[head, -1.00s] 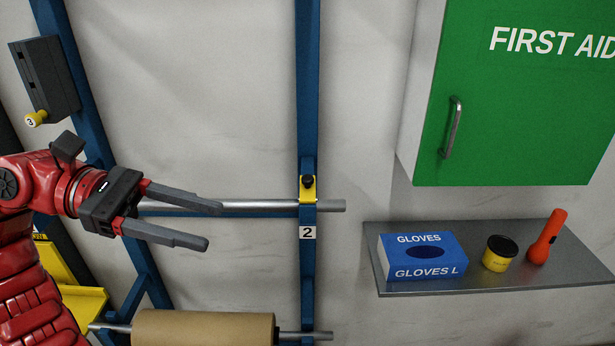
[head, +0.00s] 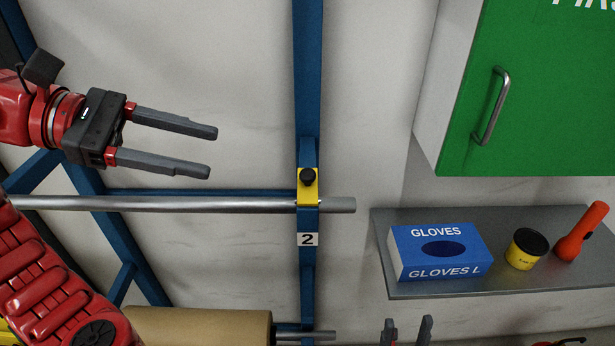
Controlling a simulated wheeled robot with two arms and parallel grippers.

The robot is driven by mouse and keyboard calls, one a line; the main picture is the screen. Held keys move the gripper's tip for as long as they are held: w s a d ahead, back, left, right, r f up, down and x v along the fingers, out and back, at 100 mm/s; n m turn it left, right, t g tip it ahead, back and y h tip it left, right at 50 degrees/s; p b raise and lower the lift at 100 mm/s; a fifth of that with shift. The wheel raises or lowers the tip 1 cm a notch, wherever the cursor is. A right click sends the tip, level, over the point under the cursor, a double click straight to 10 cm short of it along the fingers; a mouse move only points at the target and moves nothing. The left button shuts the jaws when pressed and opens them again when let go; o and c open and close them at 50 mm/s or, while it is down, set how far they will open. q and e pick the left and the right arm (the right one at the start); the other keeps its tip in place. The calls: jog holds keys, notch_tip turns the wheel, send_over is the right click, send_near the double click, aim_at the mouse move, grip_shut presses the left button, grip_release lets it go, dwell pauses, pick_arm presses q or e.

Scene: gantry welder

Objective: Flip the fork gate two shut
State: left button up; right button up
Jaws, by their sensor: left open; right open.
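The yellow fork gate (head: 308,194) with a black knob (head: 307,176) sits on the blue upright, above the label "2" (head: 307,239). The steel bar (head: 150,203) passes at the gate's lower part, and its end sticks out to the right. I cannot tell whether the gate is fully across the bar. My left gripper (head: 213,151) is open and empty, left of the gate and a little above the bar, apart from both. My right gripper (head: 407,328) shows only its fingertips at the bottom edge, open, below the shelf.
A grey shelf (head: 400,290) at the right holds a blue glove box (head: 440,251), a yellow tin (head: 526,249) and an orange flashlight (head: 581,231). A green first aid cabinet (head: 550,120) hangs above. A brown roll (head: 200,328) lies on the lower bar.

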aim_at(305, 174)
pick_arm(q)
jog(key=p+x, duration=0.3)
jog(key=x, duration=1.1)
jog(key=shift+d+f+p, duration=0.25)
jog(key=shift+d+p, duration=0.05)
jog(key=shift+d, duration=0.2)
grip_shut()
